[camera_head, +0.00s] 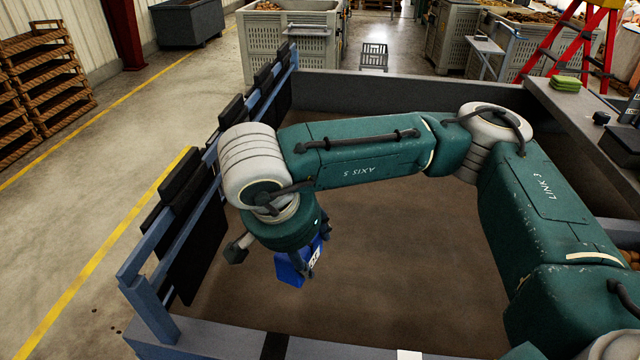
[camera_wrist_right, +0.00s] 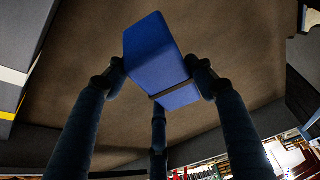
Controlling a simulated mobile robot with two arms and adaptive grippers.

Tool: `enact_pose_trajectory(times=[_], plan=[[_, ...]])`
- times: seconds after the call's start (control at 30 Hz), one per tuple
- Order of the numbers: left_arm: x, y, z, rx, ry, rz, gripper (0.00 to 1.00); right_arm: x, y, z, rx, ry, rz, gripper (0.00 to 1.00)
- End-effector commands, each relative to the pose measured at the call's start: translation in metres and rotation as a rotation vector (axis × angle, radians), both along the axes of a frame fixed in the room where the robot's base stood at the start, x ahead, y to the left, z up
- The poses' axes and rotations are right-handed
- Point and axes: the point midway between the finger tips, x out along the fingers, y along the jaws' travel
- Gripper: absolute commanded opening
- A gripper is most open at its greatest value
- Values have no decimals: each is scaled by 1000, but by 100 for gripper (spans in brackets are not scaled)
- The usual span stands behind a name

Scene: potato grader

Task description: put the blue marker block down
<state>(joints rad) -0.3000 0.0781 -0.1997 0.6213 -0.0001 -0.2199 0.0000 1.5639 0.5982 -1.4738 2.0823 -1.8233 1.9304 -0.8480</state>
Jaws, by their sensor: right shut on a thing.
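In the right wrist view the blue block (camera_wrist_right: 152,52) is held tilted between the dark fingers of the gripper (camera_wrist_right: 156,85). Brown floor of the bin lies beyond it. I cannot tell how far the block is above that floor. My left gripper is not in view.
A large bin with a brown floor (camera_head: 400,260) lies under my arm. A blue rail with black flaps (camera_head: 200,235) borders its left side. A dark ledge (camera_head: 575,115) runs along the right, with green pads (camera_head: 565,84) on it. Much of the bin floor is clear.

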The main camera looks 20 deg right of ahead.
Motion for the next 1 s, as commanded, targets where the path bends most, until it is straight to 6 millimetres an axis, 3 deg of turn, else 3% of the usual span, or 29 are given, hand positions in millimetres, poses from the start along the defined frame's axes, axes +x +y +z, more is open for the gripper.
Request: enact_pose_trajectory(times=[0.03, 0.3, 0.43, 0.57, 0.67, 1.0], plan=[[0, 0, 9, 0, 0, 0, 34, 3, 5, 15, -1, -7, -127, 21], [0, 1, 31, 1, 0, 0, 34, 0, 23, 69, 1, -7, -888, 21], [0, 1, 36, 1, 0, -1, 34, -2, 30, 90, 1, -5, -1137, 21], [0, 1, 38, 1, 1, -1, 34, -4, 34, 98, 0, -3, -1262, 21], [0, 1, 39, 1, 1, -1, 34, -5, 35, 89, -3, 0, -1292, 21], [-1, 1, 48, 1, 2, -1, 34, -7, 35, 4, -4, 5, -1294, 21]])
